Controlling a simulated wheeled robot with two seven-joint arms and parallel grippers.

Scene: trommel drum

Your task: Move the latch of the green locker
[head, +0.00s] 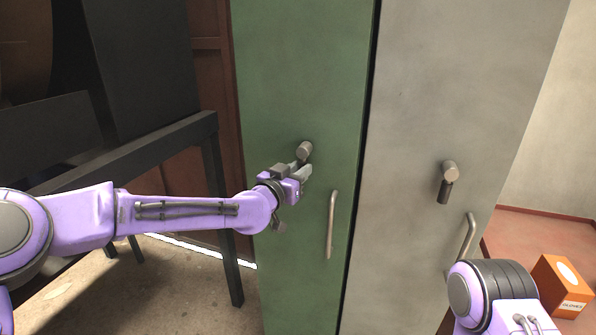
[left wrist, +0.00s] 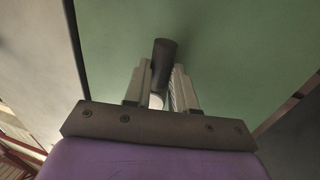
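The green locker (head: 290,80) stands in the middle of the head view. Its latch (head: 304,149) is a grey round knob, with a dark lever (left wrist: 164,62) that shows in the left wrist view. My left gripper (head: 301,170) is at the latch, just below the knob. In the left wrist view its two fingers (left wrist: 161,82) lie close along both sides of the lever, with no clear gap. In the head view the fingers hide the lever. My right gripper is out of view; only part of my right arm shows at the lower right.
A grey locker (head: 450,80) stands right beside it, its latch lever (head: 446,185) hanging down. The green locker has a vertical handle (head: 331,225) below the latch. A dark metal frame (head: 130,155) stands at the left. An orange box (head: 562,290) is on the floor at the right.

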